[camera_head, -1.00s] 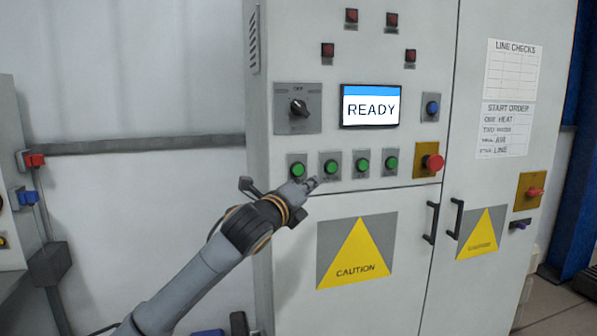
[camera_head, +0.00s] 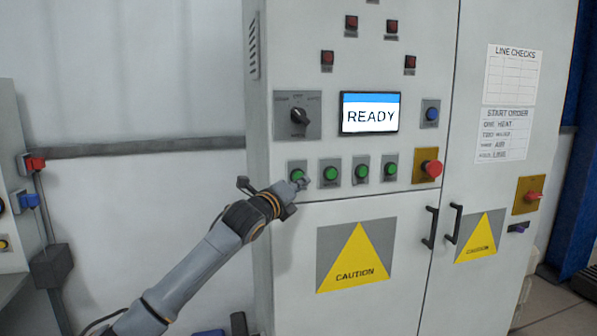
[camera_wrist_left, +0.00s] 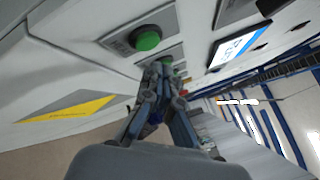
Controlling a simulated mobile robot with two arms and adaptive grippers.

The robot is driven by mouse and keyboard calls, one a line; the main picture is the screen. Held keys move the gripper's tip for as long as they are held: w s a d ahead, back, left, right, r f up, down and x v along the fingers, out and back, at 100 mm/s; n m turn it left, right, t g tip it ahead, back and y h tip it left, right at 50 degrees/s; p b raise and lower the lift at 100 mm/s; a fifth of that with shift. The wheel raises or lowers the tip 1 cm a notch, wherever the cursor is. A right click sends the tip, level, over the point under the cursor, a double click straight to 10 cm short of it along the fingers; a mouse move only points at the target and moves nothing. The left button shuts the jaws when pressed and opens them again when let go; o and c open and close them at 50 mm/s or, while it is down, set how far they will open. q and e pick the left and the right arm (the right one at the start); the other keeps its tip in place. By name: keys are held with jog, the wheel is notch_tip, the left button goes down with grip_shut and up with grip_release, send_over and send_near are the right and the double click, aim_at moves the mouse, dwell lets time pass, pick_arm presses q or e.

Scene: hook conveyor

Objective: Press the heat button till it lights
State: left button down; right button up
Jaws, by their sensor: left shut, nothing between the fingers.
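A row of several green round buttons on grey plates runs across the cabinet front below the screen. The leftmost button (camera_head: 296,175) and the second button (camera_head: 330,173) are nearest my arm. None stands out as lit. My left gripper (camera_head: 304,184) is shut and empty, with its tips just below and right of the leftmost button; contact cannot be made out. In the left wrist view one green button (camera_wrist_left: 145,39) shows clear above the closed fingers (camera_wrist_left: 158,72); another is partly hidden behind them. My right gripper is out of view.
The screen (camera_head: 370,112) reads READY. A rotary switch (camera_head: 299,116), a blue button (camera_head: 431,113) and a red mushroom button (camera_head: 432,168) share the panel. A start-order sheet (camera_head: 503,134) lists HEAT first. Door handles (camera_head: 430,227) stick out lower right.

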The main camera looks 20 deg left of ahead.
pick_arm(q)
jog(key=shift+w+a, duration=0.3)
jog(key=shift+w, duration=0.05)
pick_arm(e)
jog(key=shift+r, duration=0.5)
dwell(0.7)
pick_arm(q)
jog(key=shift+w+a+p, duration=0.25)
jog(key=shift+w+p, duration=0.1)
jog(key=shift+p, duration=0.6)
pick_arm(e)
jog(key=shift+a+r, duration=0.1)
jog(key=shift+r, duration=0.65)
